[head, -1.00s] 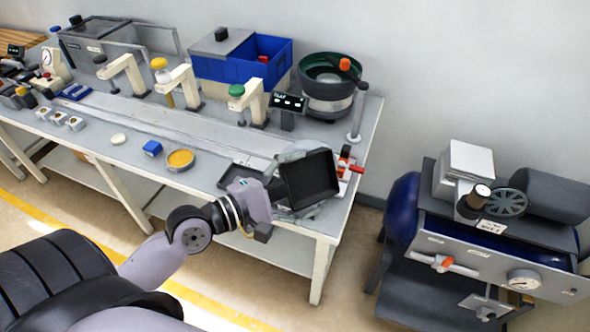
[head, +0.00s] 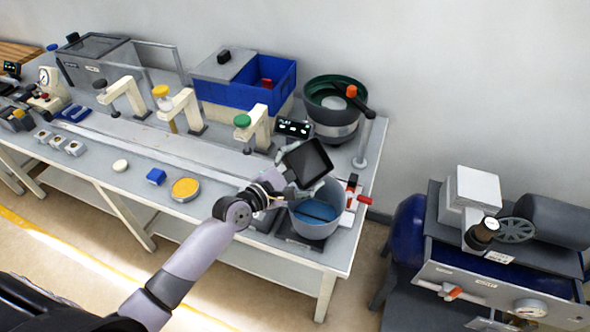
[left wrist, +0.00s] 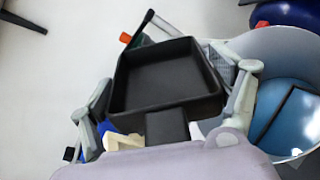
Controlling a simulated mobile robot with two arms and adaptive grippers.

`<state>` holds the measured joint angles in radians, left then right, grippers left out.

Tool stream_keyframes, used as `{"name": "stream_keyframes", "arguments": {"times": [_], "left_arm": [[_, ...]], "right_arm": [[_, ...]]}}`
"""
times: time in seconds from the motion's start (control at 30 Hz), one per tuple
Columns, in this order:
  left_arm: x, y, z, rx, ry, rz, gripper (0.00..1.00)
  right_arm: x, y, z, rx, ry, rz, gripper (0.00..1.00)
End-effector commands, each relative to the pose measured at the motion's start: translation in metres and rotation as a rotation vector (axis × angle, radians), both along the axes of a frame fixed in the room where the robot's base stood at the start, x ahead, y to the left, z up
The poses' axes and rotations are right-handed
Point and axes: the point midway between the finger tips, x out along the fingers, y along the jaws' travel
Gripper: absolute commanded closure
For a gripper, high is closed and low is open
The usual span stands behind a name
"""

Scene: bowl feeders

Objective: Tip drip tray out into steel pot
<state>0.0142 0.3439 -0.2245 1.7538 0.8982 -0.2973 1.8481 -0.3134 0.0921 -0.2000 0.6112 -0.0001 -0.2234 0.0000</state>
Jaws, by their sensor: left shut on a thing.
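The drip tray (head: 308,160) is a black, shallow square pan with a stub handle. My left gripper (head: 291,174) is shut on it and holds it tilted in the air, its inside facing the head camera. In the left wrist view the tray (left wrist: 163,78) lies between my two fingers, and its inside looks bare. The steel pot (head: 317,232) is a grey round vessel, bluish inside, at the table's front right. The tray appears above and behind the pot in the head view. The pot (left wrist: 262,48) shows at the right of the left wrist view. My right gripper is not in view.
A red-handled fitting (head: 357,198) is right of the pot. A compressor (head: 490,250) stands off the table.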

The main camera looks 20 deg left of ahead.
Motion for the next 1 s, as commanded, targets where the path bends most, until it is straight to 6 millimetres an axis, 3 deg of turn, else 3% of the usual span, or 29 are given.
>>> {"name": "stream_keyframes", "arguments": {"times": [0.2, 0.3, 0.5, 1.0], "left_arm": [[0.004, 0.008, -0.005, -0.28, 0.151, 0.0, 0.47], [0.004, 0.008, 0.007, -0.384, 0.209, 0.001, 0.47], [0.004, 0.009, 0.011, -0.542, 0.296, 0.001, 0.47], [0.004, 0.009, 0.011, -0.643, 0.351, 0.0, 0.47]], "right_arm": [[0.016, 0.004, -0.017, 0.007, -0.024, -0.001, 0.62], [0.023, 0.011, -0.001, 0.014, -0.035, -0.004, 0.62], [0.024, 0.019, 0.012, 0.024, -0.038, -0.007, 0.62], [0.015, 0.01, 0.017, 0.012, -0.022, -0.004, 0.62]]}}
